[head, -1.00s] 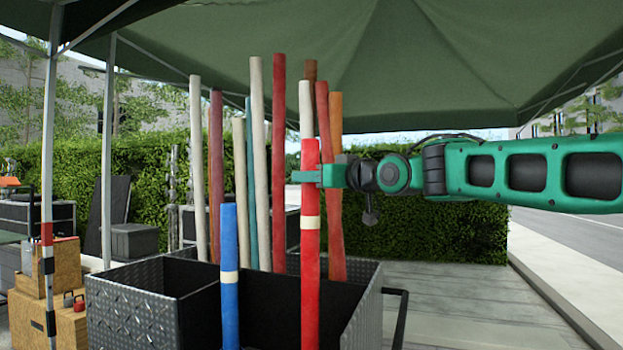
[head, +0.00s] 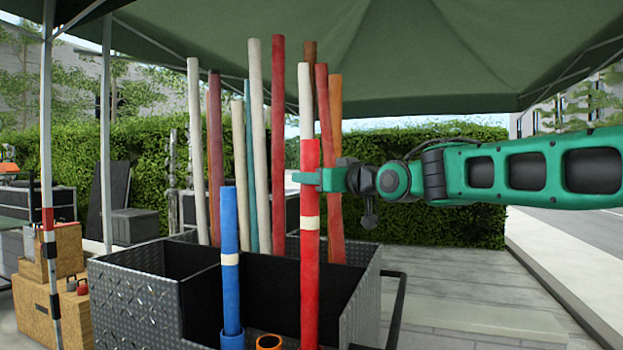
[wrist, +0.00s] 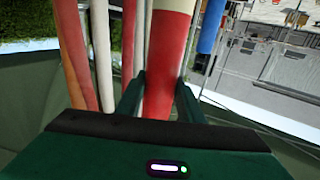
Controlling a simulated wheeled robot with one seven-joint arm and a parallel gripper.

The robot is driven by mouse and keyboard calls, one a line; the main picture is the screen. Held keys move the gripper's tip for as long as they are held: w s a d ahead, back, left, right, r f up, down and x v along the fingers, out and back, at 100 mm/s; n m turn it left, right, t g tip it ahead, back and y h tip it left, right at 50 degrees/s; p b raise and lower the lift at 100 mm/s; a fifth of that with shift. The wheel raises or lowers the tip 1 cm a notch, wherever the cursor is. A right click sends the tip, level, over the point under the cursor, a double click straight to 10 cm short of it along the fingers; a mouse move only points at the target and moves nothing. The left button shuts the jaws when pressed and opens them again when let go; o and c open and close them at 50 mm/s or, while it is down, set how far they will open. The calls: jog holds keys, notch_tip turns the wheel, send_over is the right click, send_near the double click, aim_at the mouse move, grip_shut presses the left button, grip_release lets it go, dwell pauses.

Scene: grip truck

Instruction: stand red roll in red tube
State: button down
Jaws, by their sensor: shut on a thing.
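The red roll (head: 310,260) has a cream band and stands upright at the front of the metal crate (head: 135,308). My gripper (head: 308,177) is shut on it near its top. The roll fills the space between the fingers in the wrist view, where the red roll (wrist: 168,75) and its cream band show. The roll's lower end is cut off by the bottom of the head view. I cannot make out the red tube, so I cannot tell whether the roll is inside it.
A blue roll (head: 229,275) stands in a blue tube (head: 232,341) to the left. An orange tube mouth (head: 268,342) is open between the two rolls. Several tall rolls stand behind in the crate. A black handle (head: 398,310) sticks out at the crate's right.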

aim_at(316, 229)
jog(key=shift+f, duration=6)
jog(key=c, duration=1.1)
grip_release()
jog(key=shift+f, duration=0.1)
jog(key=v, duration=1.1)
jog(key=s+d+f+m+g+h, duration=0.35)
jog(key=s+d+f+h, duration=0.2)
jog(key=d+f, duration=0.6)
jog(key=s+d+f+m+g+h, duration=0.2)
jog(key=s+d+f+m+h, duration=0.3)
jog(key=d+f, duration=0.7)
jog(key=s+d+f+m+g, duration=0.2)
jog(key=s+d, duration=0.2)
jog(key=s, duration=0.5)
jog(key=s+d+f+m+g, duration=0.2)
jog(key=s+d+g, duration=0.1)
jog(key=s, duration=0.6)
jog(key=s+d+f+m+g+h, duration=0.1)
jog(key=s+d+f+m+g, duration=0.1)
jog(key=s+d, duration=0.3)
jog(key=shift+s+g, duration=0.75)
jog(key=shift+s, duration=1.65)
